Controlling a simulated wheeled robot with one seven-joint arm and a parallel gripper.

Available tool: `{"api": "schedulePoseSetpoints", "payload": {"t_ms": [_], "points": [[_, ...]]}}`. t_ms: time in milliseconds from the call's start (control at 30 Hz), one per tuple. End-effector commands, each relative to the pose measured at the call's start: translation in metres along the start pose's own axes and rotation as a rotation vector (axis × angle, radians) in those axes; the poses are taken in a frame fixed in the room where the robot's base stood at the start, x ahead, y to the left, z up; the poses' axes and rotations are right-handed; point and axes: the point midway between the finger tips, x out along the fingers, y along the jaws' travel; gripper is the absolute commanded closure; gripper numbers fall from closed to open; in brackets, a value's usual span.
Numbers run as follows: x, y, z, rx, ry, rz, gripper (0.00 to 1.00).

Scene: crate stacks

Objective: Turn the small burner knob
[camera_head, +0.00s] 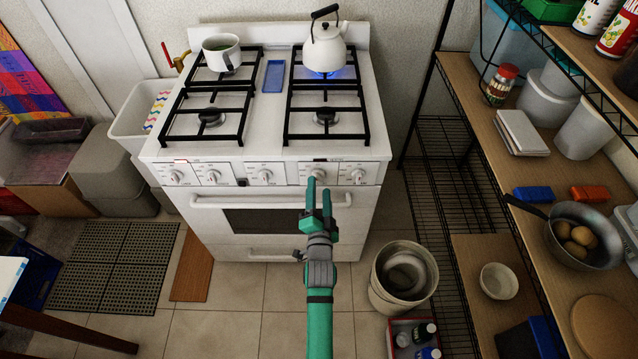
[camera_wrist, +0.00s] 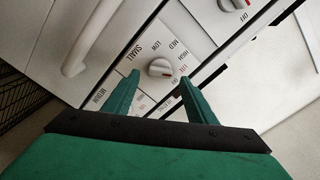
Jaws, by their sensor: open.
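The white stove (camera_head: 210,150) has a row of knobs along its front panel. In the head view this knob (camera_head: 318,171) appears to be the second from the right. My gripper (camera_head: 319,187) is in front of it, fingers pointing at the panel. In the wrist view my gripper (camera_wrist: 159,77) is open, with one green finger on each side of the knob. Nothing is held. Whether the fingers touch the knob cannot be told.
A white kettle (camera_head: 326,45) stands over a blue flame on the back right burner. A white pot (camera_head: 222,52) is on the back left burner. The oven handle (camera_head: 270,201) runs below the knobs. A bucket (camera_head: 424,290) and a shelf (camera_head: 475,110) stand right.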

Motion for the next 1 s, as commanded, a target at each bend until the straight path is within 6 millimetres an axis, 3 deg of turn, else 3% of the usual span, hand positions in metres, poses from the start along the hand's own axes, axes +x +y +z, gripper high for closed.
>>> {"api": "schedulePoseSetpoints", "payload": {"t_ms": [233,633,800,1000], "points": [[0.026,0.000,0.000,-0.001,0.000,0.000,0.48],[0.032,0.000,0.000,-0.001,0.000,0.001,0.48],[0.032,0.000,0.000,-0.001,0.000,0.001,0.89],[0.032,0.000,0.000,-0.007,0.000,0.001,0.90]]}}
